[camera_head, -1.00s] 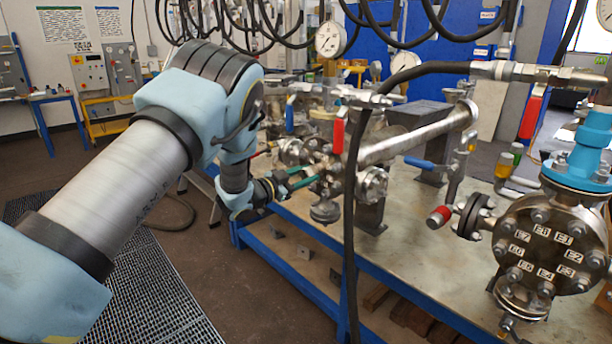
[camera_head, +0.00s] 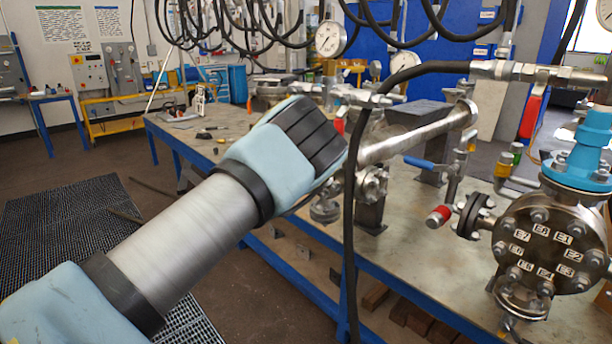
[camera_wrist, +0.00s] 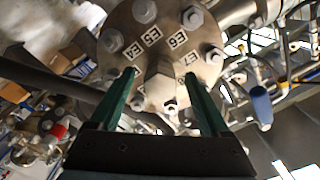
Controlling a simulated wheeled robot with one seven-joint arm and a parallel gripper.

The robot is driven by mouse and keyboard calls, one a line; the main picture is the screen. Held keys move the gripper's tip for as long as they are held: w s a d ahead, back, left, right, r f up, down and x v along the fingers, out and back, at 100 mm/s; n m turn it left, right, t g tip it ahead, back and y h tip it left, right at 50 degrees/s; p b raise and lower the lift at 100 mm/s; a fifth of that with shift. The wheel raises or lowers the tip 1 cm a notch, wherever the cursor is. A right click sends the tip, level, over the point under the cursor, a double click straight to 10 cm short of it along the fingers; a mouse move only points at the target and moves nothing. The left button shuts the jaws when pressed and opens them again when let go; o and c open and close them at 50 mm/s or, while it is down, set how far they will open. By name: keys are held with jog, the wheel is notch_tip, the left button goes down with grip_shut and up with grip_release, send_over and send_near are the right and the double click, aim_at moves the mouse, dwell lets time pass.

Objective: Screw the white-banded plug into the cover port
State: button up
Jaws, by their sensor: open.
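In the wrist view my gripper (camera_wrist: 160,76) is open, with its two green fingers reaching toward a round bolted metal cover (camera_wrist: 208,72) with white E-number labels. A hexagonal metal fitting (camera_wrist: 160,88) at the middle of this cover shows between the fingers. I cannot tell whether the fingers touch it. No white band can be made out, so I cannot identify the white-banded plug or a port. In the head view a labelled, bolted cover (camera_head: 548,249) faces me at the right. My gripper is hidden there behind my arm.
A black hose (camera_head: 349,230) hangs in front of the pipework. A long metal pipe (camera_head: 415,135) crosses the bench (camera_head: 415,255). A blue handle (camera_wrist: 261,106) is right of my fingers.

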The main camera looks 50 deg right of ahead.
jog(key=a+b, duration=0.4)
jog(key=a, duration=0.6)
jog(key=shift+w+a, duration=0.3)
jog(key=shift+a, duration=0.1)
